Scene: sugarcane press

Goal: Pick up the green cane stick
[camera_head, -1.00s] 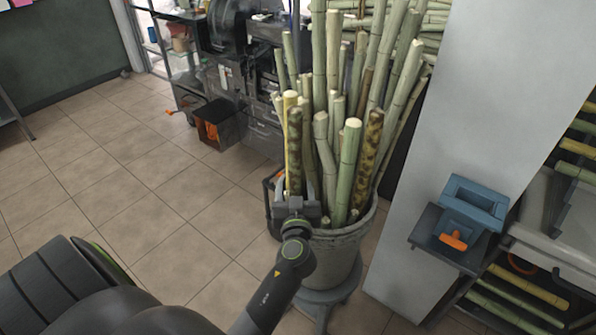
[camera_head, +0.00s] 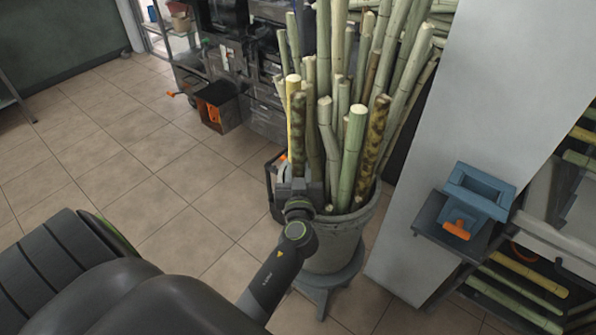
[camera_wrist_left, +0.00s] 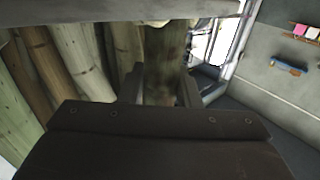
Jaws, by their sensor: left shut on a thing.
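A grey bucket (camera_head: 335,240) holds many upright cane sticks. A plain pale green cane stick (camera_head: 350,155) stands near its front, to the right of my left gripper. My left gripper (camera_head: 299,180) is at the bucket's left rim, shut on a dark mottled brown-green cane (camera_head: 297,128). A yellow cane (camera_head: 291,85) stands close by that cane's left side. In the left wrist view the mottled cane (camera_wrist_left: 165,62) stands between the fingers, and other green canes (camera_wrist_left: 82,58) stand to the left. The lower end of the held cane is hidden. My right gripper is not in view.
The bucket rests on a grey stand (camera_head: 325,285). A white pillar (camera_head: 470,110) and a blue box-like device (camera_head: 478,190) on a shelf are to the right. A dark bin (camera_head: 222,108) and machinery are behind. The tiled floor (camera_head: 130,160) at left is clear.

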